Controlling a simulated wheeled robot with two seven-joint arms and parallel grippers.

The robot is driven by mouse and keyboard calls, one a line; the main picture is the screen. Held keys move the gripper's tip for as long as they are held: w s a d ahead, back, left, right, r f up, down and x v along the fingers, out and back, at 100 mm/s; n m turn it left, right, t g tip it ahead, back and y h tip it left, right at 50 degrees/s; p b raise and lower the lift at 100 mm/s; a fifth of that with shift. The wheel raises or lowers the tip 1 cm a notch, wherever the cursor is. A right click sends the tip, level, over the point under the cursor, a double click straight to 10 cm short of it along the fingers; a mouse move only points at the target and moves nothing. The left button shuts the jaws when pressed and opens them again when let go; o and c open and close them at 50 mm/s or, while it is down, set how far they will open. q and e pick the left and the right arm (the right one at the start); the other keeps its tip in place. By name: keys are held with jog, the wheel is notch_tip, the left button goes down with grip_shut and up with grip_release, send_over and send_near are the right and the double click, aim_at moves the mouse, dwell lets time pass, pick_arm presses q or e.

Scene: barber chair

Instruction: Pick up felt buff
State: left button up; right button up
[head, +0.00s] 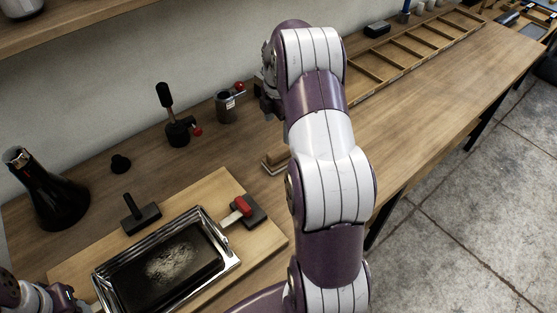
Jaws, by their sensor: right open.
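A small tan block with a pale edge (275,161), which looks like the felt buff, lies on the wooden bench just left of my right arm. The arm hides part of its right side. My right gripper (268,103) hangs behind the upper end of my right arm, above the bench and apart from the block. It is open and appears empty, but its fingertips are mostly hidden. Part of my left arm's end (55,297) shows at the lower left corner, beside the metal tray (229,262); its fingers are not clear.
The tray, with a dark powdery pad, sits on a wooden board (270,232). Beside it are a red-handled block (243,211) and black-handled block (141,214). Behind stand a black flask (55,200), clamp (178,130) and grey cup (226,107). A divided wooden rack (415,50) lies far right.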

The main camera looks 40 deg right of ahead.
aim_at(282, 152)
jog(key=shift+a+f+n, duration=0.1)
jog(key=shift+f+n, duration=0.2)
jog(key=shift+f, duration=0.15)
notch_tip(282, 152, down, 12)
jog(key=p, duration=0.2)
jog(key=shift+s+r+p, duration=0.15)
jog(key=shift+r+p, duration=0.1)
jog(key=shift+p, duration=0.15)
jog(key=shift+f, duration=0.25)
jog(key=c, duration=1.2)
jog(key=shift+r, duration=0.15)
jog(key=shift+r, duration=0.3)
jog(key=r, duration=0.2)
jog(key=s+r+b, duration=0.1)
jog(key=r, duration=0.1)
jog(key=shift+d+b, duration=0.2)
jog(key=shift+b, duration=0.1)
jog(key=s+d+r, duration=0.1)
jog(key=s+r, duration=0.1)
jog(key=s, duration=0.1)
jog(key=s+d+r+b, duration=0.1)
jog(key=s+r, duration=0.1)
jog(key=s, duration=0.1)
jog(key=s+d+r, duration=0.1)
jog(key=s+r, duration=0.1)
jog(key=s, duration=0.2)
jog(key=shift+s+r+b, duration=0.1)
jog(key=shift+r+b, duration=0.05)
jog(key=shift+b, duration=0.2)
